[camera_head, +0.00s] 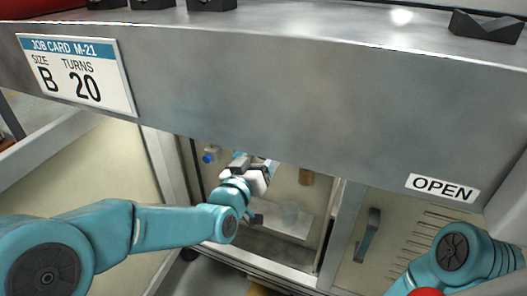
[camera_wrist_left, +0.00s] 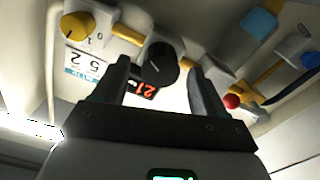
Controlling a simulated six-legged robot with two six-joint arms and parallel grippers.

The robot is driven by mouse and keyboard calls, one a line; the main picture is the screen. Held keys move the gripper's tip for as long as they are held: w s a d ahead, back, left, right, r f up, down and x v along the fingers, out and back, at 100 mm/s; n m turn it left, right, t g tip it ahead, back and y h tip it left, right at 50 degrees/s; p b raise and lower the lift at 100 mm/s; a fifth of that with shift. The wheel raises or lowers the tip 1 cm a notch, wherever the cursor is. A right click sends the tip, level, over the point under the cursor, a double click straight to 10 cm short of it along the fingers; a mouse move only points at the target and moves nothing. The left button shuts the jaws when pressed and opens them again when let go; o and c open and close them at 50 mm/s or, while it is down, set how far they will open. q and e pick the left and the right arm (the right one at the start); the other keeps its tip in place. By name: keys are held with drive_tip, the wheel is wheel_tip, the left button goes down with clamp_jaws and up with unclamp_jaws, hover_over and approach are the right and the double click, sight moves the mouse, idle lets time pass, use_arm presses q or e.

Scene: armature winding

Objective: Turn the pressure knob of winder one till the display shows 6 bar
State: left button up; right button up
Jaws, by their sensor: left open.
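A round black knob (camera_wrist_left: 158,63) shows in the left wrist view, between and just beyond the fingers of my left gripper (camera_wrist_left: 160,72). The gripper is open, one finger on each side of the knob; I cannot tell whether either finger touches it. A small display (camera_wrist_left: 144,90) with red digits sits just below the knob, partly hidden by a finger, and its reading is not clear. In the head view my left gripper (camera_head: 262,168) reaches into the open bay under the grey bench; the knob and display cannot be made out there. My right gripper is not in view.
A yellow knob (camera_wrist_left: 77,27), a white label (camera_wrist_left: 84,66), a red button (camera_wrist_left: 232,101) and yellow pipe fittings lie around the knob. In the head view the bench front (camera_head: 290,95) overhangs the bay, with an OPEN sign (camera_head: 442,187) and a job card (camera_head: 76,75).

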use_arm(q)
drive_tip(key=shift+x, duration=1.35)
drive_tip(key=c, duration=1.1)
drive_tip(key=shift+o, duration=0.2)
drive_tip(key=shift+m, duration=0.3)
